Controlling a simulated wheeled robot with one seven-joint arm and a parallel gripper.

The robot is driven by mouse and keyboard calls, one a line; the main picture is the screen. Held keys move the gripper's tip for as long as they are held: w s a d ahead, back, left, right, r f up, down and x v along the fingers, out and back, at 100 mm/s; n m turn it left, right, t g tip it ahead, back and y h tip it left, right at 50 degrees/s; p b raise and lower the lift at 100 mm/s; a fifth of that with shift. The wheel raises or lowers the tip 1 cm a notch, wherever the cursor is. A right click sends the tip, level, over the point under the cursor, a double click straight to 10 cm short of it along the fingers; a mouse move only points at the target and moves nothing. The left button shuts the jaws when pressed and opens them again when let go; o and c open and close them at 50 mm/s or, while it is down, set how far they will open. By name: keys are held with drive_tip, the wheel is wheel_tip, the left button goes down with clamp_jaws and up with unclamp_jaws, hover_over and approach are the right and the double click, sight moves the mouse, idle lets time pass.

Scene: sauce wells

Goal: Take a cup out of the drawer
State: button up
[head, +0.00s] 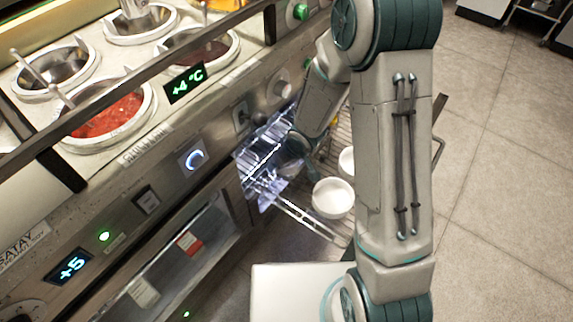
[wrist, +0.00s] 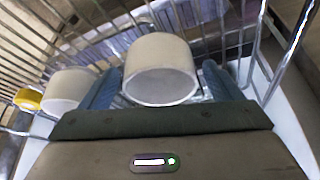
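The drawer is a pulled-out wire rack (head: 300,222) below the counter front. White cups stand in it: one in front (head: 333,197) and one behind it (head: 347,162), partly hidden by my arm. In the wrist view, a white cup (wrist: 160,70) lies between the two blue fingers of my gripper (wrist: 160,85). The fingers are spread on either side of it, and I see no clear grip. Another white cup (wrist: 68,90) is outside the left finger.
A yellow-rimmed round item (wrist: 28,98) lies at the far left of the wrist view. Wire bars (wrist: 240,45) surround the cups. Sauce wells (head: 105,115) sit on the counter above the drawer. Open tiled floor (head: 500,180) is at the right.

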drive_tip(key=c, duration=1)
drive_tip(key=shift+o, duration=0.2)
drive_tip(key=shift+r, duration=0.1)
